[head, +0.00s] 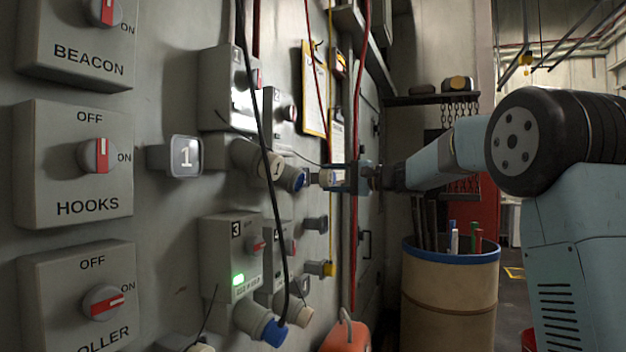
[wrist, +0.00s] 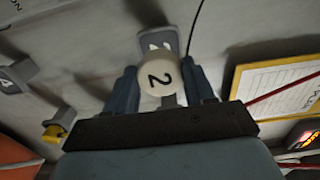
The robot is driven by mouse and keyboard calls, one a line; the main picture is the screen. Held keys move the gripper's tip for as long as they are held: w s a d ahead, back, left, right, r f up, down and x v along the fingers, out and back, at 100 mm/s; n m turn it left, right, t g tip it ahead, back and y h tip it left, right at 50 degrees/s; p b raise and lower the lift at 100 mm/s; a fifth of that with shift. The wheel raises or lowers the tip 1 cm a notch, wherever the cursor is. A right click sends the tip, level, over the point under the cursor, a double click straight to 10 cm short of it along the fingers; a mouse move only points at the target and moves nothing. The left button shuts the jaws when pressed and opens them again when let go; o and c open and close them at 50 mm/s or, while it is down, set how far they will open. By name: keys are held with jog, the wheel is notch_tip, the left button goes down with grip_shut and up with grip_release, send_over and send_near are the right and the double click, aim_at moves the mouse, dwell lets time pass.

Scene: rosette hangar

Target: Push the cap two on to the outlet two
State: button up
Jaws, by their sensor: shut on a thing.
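Cap two (wrist: 158,78) is a round off-white cap marked 2. In the wrist view it sits between the two fingers of my gripper (wrist: 161,88), which is shut on it. Whether cap two touches the outlet, or is fully seated, I cannot tell.
A black cable (head: 262,130) hangs in front of the panel, near cap one. A drum (head: 448,300) stands under my arm.

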jog(key=shift+s+d, duration=0.15)
jog(key=shift+d, duration=0.15)
jog(key=t+y, duration=0.1)
jog(key=y, duration=0.3)
send_near(299, 183)
jog(key=shift+x, duration=2.65)
jog(key=shift+a+r, duration=0.3)
jog(key=shift+a, duration=0.2)
jog(key=o, duration=1.5)
jog(key=shift+c, duration=0.2)
